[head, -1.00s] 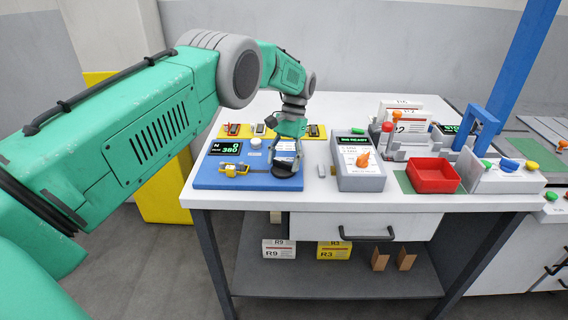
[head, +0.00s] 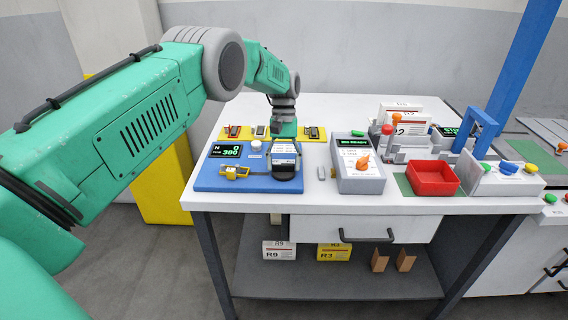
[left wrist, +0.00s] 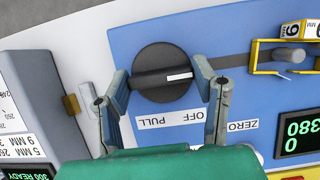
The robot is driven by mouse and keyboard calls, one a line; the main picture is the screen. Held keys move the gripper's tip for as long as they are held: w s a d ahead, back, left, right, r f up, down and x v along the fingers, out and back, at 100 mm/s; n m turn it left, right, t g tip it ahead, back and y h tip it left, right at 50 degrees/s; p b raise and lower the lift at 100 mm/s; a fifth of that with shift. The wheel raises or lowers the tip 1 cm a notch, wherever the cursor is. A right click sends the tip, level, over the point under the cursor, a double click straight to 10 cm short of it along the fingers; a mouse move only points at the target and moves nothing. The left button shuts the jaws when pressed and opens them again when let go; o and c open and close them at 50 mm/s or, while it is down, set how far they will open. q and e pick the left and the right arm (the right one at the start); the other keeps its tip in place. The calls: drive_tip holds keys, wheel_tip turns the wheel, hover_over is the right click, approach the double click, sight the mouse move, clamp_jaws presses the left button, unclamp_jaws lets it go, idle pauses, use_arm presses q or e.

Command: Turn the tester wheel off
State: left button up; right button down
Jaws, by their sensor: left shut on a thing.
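The tester wheel (left wrist: 155,58) is a round black knob with a raised bar and a white mark, on a blue tester base (left wrist: 232,22). In the left wrist view the white mark points right. A label reading OFF PULL (left wrist: 170,120) lies beside it. In the head view the wheel (head: 285,172) sits at the base's front right, partly covered. My left gripper (left wrist: 163,77) has one finger on each side of the wheel and is shut on it. The gripper (head: 285,160) also shows in the head view. My right gripper is not in view.
The tester has a display (head: 226,150) reading 0 and 380, a white ZERO button (head: 256,146) and a yellow gauge piece (head: 235,171). To the right stand a grey box (head: 360,180) with an orange knob and a red tray (head: 432,177). A yellow holder (head: 317,132) lies behind.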

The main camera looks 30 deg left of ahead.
use_arm(q)
drive_tip(key=shift+w+r, duration=0.15)
drive_tip(key=shift+w, duration=0.1)
drive_tip(key=o, duration=1)
drive_tip(key=shift+o, duration=0.8)
drive_tip(key=shift+a, duration=0.1)
drive_tip(key=v, duration=0.7)
drive_tip(key=shift+w, duration=0.15)
drive_tip(key=shift+a, duration=0.1)
